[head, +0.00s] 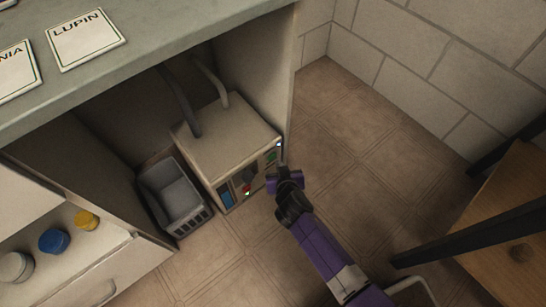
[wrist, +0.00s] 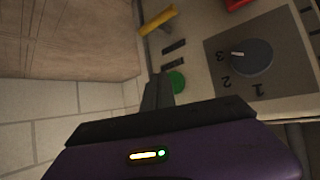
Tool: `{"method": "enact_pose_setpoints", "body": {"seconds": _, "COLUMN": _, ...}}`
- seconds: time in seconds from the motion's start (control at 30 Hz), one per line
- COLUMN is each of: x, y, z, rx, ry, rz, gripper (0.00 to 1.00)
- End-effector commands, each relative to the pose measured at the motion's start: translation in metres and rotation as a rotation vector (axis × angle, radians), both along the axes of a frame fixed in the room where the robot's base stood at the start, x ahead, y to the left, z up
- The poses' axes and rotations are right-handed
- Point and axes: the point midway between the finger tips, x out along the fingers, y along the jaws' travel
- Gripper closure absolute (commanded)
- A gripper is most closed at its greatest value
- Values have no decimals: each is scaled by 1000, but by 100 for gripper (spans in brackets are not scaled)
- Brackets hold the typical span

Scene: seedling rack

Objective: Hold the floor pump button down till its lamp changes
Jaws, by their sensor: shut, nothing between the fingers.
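The floor pump is a pale box (head: 225,135) low in the open bay under the bench, with its control panel facing my arm. A round green button (wrist: 177,82) shows on the panel in the wrist view. My gripper (wrist: 160,80) is shut and empty, its fingertips at the button's left edge in the picture, partly covering it. I cannot tell whether they touch it. In the head view my gripper (head: 281,168) is close in front of the panel.
The panel also has a numbered dial (wrist: 250,57), a yellow lever (wrist: 158,20) and a red part (wrist: 237,3). A grey basket (head: 183,196) stands left of the pump. A wooden stool or table (head: 510,225) is at right. Tiled floor (head: 350,130) between is clear.

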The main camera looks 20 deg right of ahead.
Motion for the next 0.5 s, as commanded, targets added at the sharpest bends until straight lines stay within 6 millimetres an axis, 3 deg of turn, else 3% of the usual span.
{"method": "enact_pose_setpoints", "body": {"seconds": 0.17, "x": -2, "y": -1, "z": 0, "rx": 0, "ry": 1, "rz": 0, "gripper": 100}}
{"method": "enact_pose_setpoints", "body": {"seconds": 0.5, "x": -31, "y": -10, "z": 0, "rx": 0, "ry": 2, "rz": 0, "gripper": 100}}
